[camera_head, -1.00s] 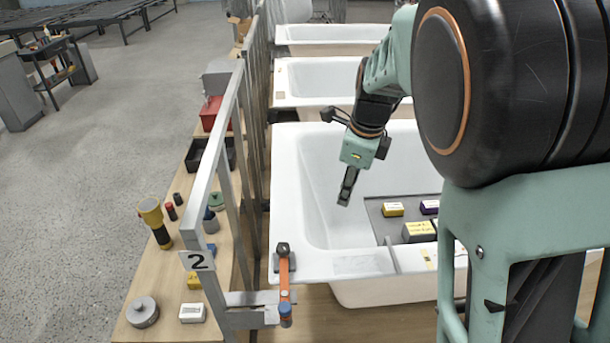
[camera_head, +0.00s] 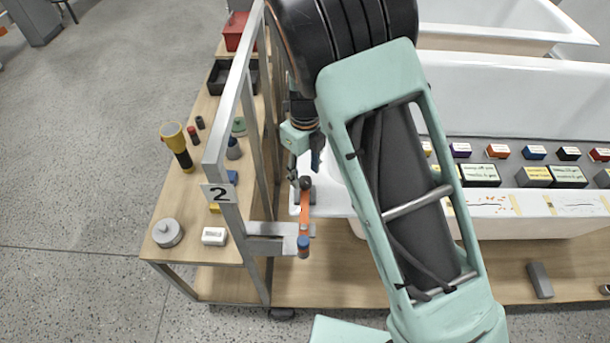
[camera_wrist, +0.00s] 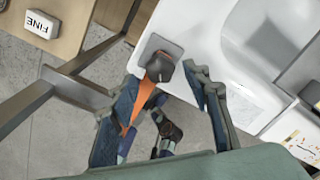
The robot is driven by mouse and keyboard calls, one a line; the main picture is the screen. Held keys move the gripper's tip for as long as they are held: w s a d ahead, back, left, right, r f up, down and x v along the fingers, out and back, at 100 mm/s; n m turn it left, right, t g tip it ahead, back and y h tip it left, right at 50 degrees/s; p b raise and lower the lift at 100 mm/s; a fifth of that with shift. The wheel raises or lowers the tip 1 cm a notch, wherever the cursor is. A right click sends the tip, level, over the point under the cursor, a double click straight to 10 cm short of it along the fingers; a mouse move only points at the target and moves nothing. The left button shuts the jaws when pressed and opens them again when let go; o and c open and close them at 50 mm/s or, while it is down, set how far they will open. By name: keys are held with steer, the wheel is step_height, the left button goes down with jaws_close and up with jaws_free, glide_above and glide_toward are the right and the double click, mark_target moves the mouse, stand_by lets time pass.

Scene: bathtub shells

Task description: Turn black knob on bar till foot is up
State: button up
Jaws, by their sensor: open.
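The black knob (camera_head: 306,184) sits at the tub corner, at the far end of an orange bar (camera_head: 305,208). A blue end piece (camera_head: 303,243) is on the bar's near end, by the metal bracket. In the wrist view, my gripper (camera_wrist: 161,73) is open, with one finger on each side of the knob (camera_wrist: 159,68). Contact cannot be told. The orange bar (camera_wrist: 142,98) runs down between the fingers. Which part is the foot is unclear.
The white tub (camera_head: 545,95) stands at right, with small labelled boxes (camera_head: 535,153) along it. A metal frame with a "2" tag (camera_head: 217,193) rises close left of the knob. A wooden bench (camera_head: 190,205) behind it holds a flashlight (camera_head: 177,146) and a white block (camera_head: 214,236).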

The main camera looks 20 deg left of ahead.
mark_target(305, 182)
steer(key=shift+f, duration=1.3)
steer(key=shift+c, duration=0.6)
steer(key=c, duration=1)
